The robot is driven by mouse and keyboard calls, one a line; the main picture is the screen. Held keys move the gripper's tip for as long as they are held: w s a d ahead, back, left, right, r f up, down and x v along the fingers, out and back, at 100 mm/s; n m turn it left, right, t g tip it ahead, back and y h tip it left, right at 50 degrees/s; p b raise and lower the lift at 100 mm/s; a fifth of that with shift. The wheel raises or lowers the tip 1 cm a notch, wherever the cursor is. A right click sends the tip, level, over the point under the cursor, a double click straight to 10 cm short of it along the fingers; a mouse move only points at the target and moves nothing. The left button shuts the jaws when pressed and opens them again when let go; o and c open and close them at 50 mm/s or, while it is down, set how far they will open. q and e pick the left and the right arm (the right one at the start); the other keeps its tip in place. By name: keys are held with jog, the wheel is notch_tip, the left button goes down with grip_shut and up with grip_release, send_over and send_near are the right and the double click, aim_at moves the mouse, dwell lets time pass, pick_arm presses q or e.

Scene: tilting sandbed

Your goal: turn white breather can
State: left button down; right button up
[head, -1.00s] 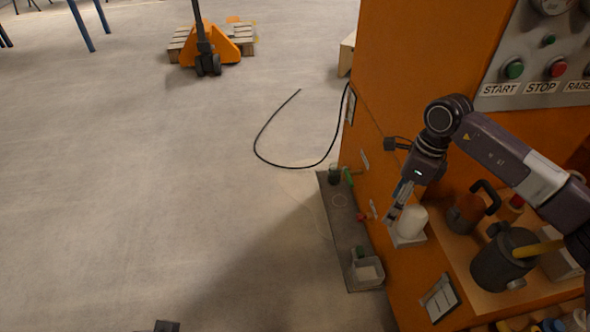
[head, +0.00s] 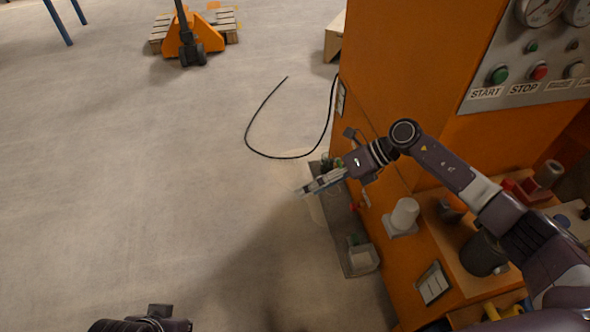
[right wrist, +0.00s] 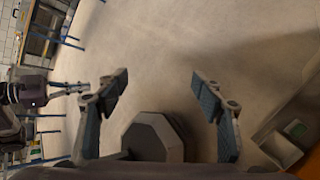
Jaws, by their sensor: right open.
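The white breather can (head: 404,213) stands on a small light bracket on the side of the orange machine in the head view. My right gripper (head: 303,191) is open and empty. It points left over the floor, up and to the left of the can and apart from it. Its two spread fingers show in the right wrist view (right wrist: 160,88), with bare floor between them; the can cannot be made out there. Part of my left arm (head: 140,322) shows at the bottom edge of the head view, but its gripper fingers cannot be made out.
The orange machine (head: 400,80) fills the right side, with a START/STOP panel (head: 530,75). A dark ledge (head: 349,240) along it bears small items and a grey bin (head: 362,262). A black cable (head: 262,153) lies on the floor.

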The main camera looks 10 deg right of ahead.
jog(key=w+a+m+t+y, duration=0.1)
jog(key=w+a+r+m+p, duration=0.1)
jog(key=m, duration=0.1)
jog(key=w+a+m+t+y+p, duration=0.1)
jog(key=shift+a+r+m+t+y, duration=0.2)
jog(key=shift+r+m+t+y, duration=0.1)
jog(key=shift+m, duration=0.1)
